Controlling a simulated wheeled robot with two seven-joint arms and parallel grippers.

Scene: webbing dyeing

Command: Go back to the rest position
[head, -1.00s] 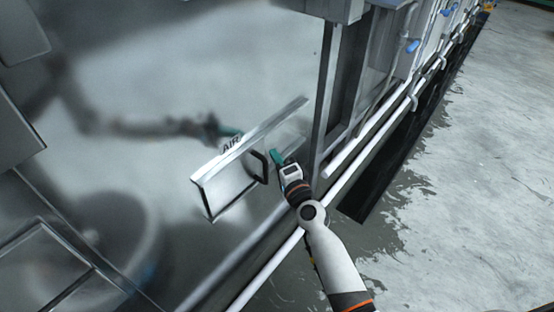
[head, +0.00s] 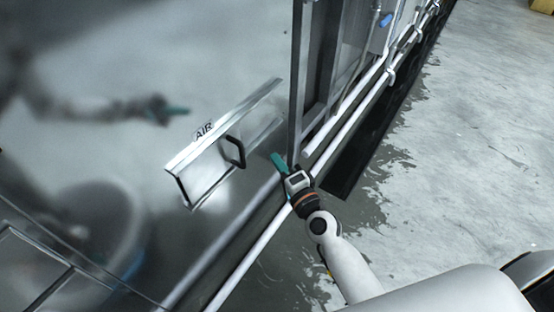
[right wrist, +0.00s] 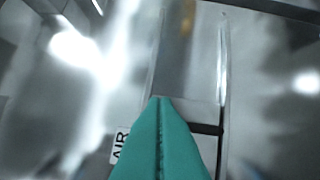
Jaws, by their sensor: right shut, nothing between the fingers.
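My right gripper (head: 279,161) has teal fingers that are shut with nothing between them. It is apart from the panel, to the right of a black handle (head: 236,152) on a metal flap labelled AIR (head: 204,131). In the right wrist view the shut teal fingers (right wrist: 161,105) point at the shiny metal surface, with the AIR label (right wrist: 120,146) beside them at the left. My left gripper is not in view.
A large reflective metal panel (head: 130,60) fills the left and mirrors my arm. White pipes (head: 345,125) run along the machine's base on the right, beside a dark floor strip (head: 350,178). The concrete floor (head: 480,130) at the right is open.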

